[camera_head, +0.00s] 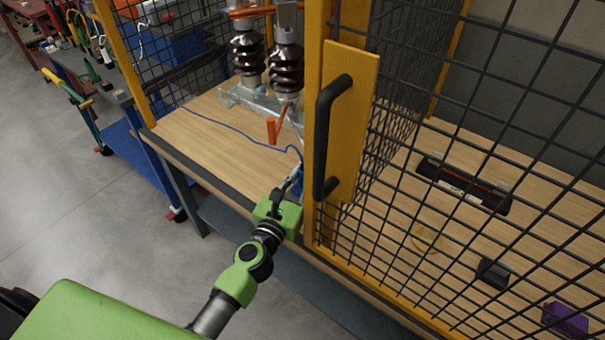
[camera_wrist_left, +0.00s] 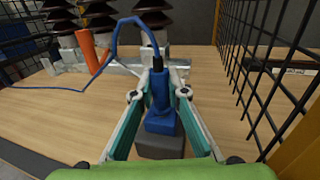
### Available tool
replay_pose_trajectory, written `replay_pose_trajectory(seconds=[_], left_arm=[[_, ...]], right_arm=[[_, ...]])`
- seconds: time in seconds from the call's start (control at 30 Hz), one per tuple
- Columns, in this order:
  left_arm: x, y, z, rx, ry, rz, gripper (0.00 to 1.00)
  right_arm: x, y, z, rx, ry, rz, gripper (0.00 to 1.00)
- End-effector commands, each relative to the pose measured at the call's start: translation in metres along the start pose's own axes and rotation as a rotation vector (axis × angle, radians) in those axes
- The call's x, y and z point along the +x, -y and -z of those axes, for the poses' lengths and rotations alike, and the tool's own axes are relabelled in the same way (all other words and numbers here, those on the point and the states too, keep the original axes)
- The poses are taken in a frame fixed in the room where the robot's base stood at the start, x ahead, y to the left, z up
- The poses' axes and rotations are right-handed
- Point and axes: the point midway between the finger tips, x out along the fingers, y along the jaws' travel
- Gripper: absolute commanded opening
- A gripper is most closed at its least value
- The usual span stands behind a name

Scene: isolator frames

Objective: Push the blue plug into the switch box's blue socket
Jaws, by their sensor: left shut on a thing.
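My left gripper (camera_head: 291,182) reaches past the yellow post over the wooden table. In the left wrist view, its teal-lined fingers (camera_wrist_left: 158,88) are shut on the blue plug (camera_wrist_left: 158,92), whose blue cable (camera_wrist_left: 114,42) loops up and away to the left. The plug points down at the blue socket (camera_wrist_left: 161,124) on the grey switch box (camera_wrist_left: 160,148). Plug and socket overlap in line in this view; I cannot tell whether the plug is partly in or just above. In the head view the gripper and post largely hide the plug and box. My right gripper is not in view.
A yellow-framed mesh door with a black handle (camera_head: 323,130) stands close right of my left gripper. Dark ribbed insulators (camera_head: 286,70) and an orange part (camera_head: 271,130) stand behind. The wooden table (camera_head: 215,125) is clear to the left, apart from the cable.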

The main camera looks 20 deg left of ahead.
Motion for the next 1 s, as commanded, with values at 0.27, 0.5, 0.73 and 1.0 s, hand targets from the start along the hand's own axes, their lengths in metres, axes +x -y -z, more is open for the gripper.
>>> replay_pose_trajectory(seconds=[0.27, 0.5, 0.73, 1.0], left_arm=[[0.0, 0.0, 0.003, 0.0, 0.0, 0.0, 0.33], [0.0, 0.0, 0.004, 0.0, -0.001, 0.0, 0.33], [-0.015, 0.001, 0.005, -0.003, -0.002, -0.001, 0.33], [-0.057, 0.001, 0.004, -0.007, -0.002, -0.003, 0.33]], right_arm=[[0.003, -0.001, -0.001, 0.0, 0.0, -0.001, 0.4], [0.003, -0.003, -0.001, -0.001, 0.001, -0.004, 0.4], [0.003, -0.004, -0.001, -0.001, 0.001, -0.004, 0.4], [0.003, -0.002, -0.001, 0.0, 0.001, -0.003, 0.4]])
